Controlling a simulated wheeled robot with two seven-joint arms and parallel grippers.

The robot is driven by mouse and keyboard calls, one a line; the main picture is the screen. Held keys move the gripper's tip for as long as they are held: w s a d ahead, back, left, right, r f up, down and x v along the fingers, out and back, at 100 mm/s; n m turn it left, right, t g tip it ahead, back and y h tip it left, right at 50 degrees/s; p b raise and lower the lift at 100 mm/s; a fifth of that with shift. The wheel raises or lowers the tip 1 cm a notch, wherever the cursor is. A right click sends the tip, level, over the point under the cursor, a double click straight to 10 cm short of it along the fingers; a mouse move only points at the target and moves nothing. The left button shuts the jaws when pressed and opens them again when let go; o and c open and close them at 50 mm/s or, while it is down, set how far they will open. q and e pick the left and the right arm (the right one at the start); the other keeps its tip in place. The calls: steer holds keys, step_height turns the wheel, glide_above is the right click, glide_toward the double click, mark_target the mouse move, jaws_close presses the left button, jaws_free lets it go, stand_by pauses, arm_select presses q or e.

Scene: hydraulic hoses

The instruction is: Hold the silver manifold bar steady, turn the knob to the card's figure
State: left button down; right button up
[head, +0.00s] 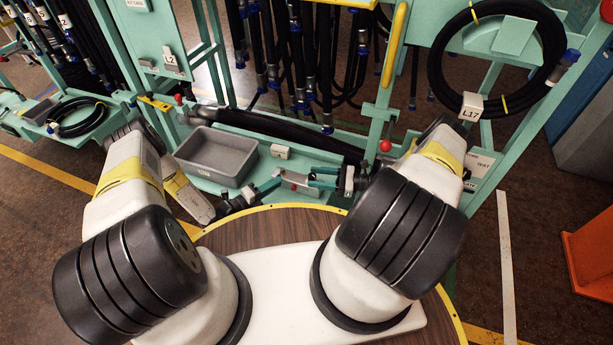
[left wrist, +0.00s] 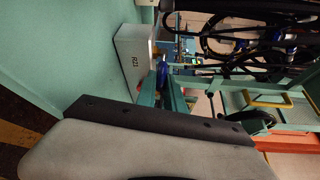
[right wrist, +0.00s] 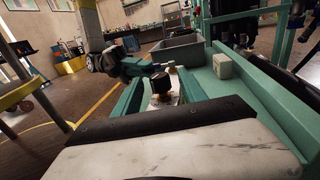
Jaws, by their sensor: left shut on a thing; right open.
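The silver manifold bar (head: 295,179) lies on the green bench shelf between my grippers, and a pale part of it shows in the right wrist view (right wrist: 167,101). My left gripper (head: 277,181) is shut on its left end. My right gripper (head: 317,178) is open at its right side. In the right wrist view, a knob (right wrist: 161,83) with a black top and brassy base stands between the open green fingers, with gaps visible. The card block (head: 281,152) stands behind the bar; its figure shows sideways in the left wrist view (left wrist: 133,58), too small to read surely.
A grey tray (head: 216,156) sits on the shelf left of the card block. A thick black hose (head: 290,130) runs along the back. A red ball knob (head: 385,146) is near my right arm. A coiled hose tagged L17 (head: 470,106) hangs at the right.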

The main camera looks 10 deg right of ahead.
steer(key=v, duration=0.7)
